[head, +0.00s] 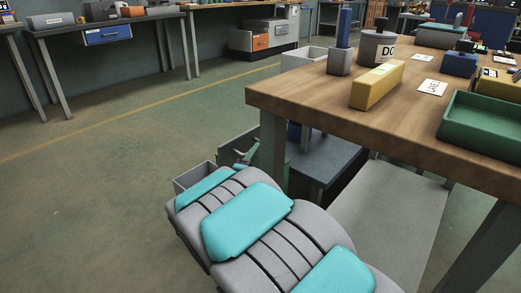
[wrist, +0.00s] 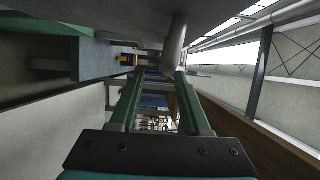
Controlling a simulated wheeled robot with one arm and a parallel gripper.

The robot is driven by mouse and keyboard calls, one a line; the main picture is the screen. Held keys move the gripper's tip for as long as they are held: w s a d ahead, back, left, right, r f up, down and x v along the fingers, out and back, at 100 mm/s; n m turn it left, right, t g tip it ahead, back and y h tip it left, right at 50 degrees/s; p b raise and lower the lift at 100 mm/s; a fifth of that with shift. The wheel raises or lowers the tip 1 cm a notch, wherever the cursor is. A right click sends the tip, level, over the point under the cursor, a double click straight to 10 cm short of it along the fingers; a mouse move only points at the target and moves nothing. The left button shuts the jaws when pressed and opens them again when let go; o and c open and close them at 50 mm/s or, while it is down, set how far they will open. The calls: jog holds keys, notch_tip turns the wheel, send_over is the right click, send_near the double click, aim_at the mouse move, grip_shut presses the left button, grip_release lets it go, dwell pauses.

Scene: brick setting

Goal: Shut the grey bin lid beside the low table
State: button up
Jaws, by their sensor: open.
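In the head view, a grey open-topped bin (head: 194,178) stands on the floor beyond my arm, partly hidden by it. An upright dark grey-green panel (head: 237,144), apparently its raised lid, stands behind it. A low dark grey table (head: 328,158) stands to the right, under the workbench. My gripper (head: 245,158) is small and partly hidden in the head view, close to the panel. In the wrist view my gripper (wrist: 160,78) has its two green fingers apart with nothing held between them. A grey rounded bar (wrist: 176,42) shows near the fingertips; I cannot tell whether they touch.
A wooden workbench (head: 300,107) stands over the low table, with its front leg (head: 273,150) close to my gripper. It carries a yellow block (head: 377,86) and a green tray (head: 490,125). The floor (head: 90,210) at left is clear.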

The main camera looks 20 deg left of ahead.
jog(key=shift+w+a, duration=0.1)
jog(key=shift+w, duration=1.75)
grip_shut()
jog(key=shift+f, duration=0.15)
jog(key=shift+s+f, duration=0.1)
jog(key=shift+f, duration=0.35)
jog(key=shift+c, duration=1.4)
grip_release()
jog(key=shift+f, duration=0.1)
jog(key=shift+o, duration=1.4)
jog(key=shift+r, duration=0.4)
jog(key=shift+r, duration=0.2)
